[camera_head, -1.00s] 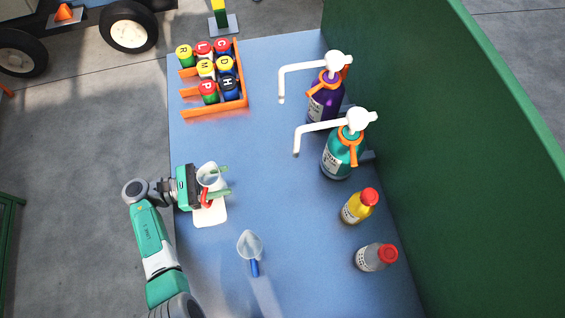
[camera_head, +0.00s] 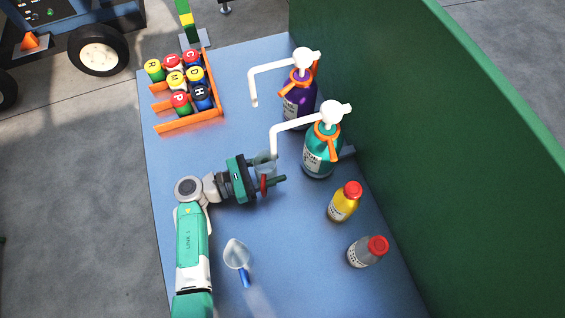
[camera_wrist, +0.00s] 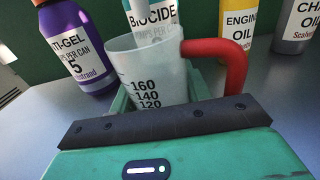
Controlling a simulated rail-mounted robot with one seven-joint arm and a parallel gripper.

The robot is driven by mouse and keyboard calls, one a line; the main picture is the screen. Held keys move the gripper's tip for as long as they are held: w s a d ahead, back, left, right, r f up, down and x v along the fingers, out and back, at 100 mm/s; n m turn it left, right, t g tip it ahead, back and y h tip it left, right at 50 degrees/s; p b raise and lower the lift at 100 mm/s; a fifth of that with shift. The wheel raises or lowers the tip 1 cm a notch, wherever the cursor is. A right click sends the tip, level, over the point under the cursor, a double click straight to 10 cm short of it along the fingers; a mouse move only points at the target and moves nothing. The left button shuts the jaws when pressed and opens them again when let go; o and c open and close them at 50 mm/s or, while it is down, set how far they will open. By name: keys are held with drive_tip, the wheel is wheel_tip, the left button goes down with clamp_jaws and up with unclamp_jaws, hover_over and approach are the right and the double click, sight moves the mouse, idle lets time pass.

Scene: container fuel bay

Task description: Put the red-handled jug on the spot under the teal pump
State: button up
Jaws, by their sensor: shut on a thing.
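The red-handled jug (camera_head: 264,162) is a clear measuring cup with printed marks, seen large in the wrist view (camera_wrist: 150,75). My gripper (camera_head: 268,180) is shut on it and holds it upright, red handle to the right in the wrist view. The teal pump (camera_head: 322,150) stands by the green wall, and its white spout ends over or very near the jug's mouth. The spot under the spout is hidden behind my gripper and the jug. I cannot tell whether the jug touches the table.
A purple pump bottle (camera_head: 298,100) stands behind the teal one. A yellow bottle (camera_head: 343,205) and a grey bottle (camera_head: 366,252) stand front right. A blue-handled jug (camera_head: 237,255) is at the front. An orange rack (camera_head: 190,121) holds several lettered cans.

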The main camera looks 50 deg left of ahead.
drive_tip(key=w+b, duration=0.1)
drive_tip(key=w+d+f+b, duration=0.1)
drive_tip(key=shift+w+d+f, duration=0.15)
drive_tip(key=shift+w+f, duration=0.15)
drive_tip(key=shift+w, duration=0.05)
drive_tip(key=shift+s, duration=0.25)
drive_tip(key=shift+w, duration=0.1)
drive_tip(key=shift+f, duration=0.1)
drive_tip(key=o, duration=1)
drive_tip(key=shift+f, duration=0.1)
drive_tip(key=shift+c, duration=0.2)
